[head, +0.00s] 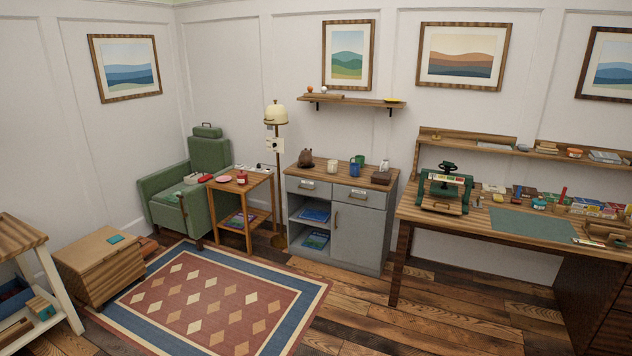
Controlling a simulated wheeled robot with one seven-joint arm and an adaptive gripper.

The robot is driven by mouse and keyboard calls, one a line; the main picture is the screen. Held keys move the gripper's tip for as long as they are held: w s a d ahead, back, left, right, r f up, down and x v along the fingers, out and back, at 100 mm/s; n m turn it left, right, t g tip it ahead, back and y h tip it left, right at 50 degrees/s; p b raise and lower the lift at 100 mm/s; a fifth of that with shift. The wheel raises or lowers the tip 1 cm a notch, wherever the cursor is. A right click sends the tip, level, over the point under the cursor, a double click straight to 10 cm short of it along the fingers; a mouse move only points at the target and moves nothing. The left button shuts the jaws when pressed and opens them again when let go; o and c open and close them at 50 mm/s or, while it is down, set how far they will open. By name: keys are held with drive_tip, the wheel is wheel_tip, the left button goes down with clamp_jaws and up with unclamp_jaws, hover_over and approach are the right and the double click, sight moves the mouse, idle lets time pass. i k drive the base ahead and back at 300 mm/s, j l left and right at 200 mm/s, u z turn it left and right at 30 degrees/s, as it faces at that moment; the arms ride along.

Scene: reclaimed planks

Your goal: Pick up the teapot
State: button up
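A dark brown, rounded pot-like object (306,159) stands upright at the back left of the grey cabinet's wooden top (335,174). It looks like the teapot, but it is too small to make out a spout or handle clearly. My gripper is not in view, and nothing touches the pot.
A white cup (332,165), a green mug (357,161) and a brown box (381,177) share the cabinet top. A side table (241,185) and green armchair (207,155) stand left, a workbench (480,220) right. A patterned rug (205,300) and bare floor lie in front.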

sight(305, 157)
drive_tip(key=i, duration=4.6)
drive_tip(key=i+u, duration=0.1)
drive_tip(key=i, duration=0.4)
drive_tip(key=i+l+u, duration=0.15)
drive_tip(key=i, duration=0.35)
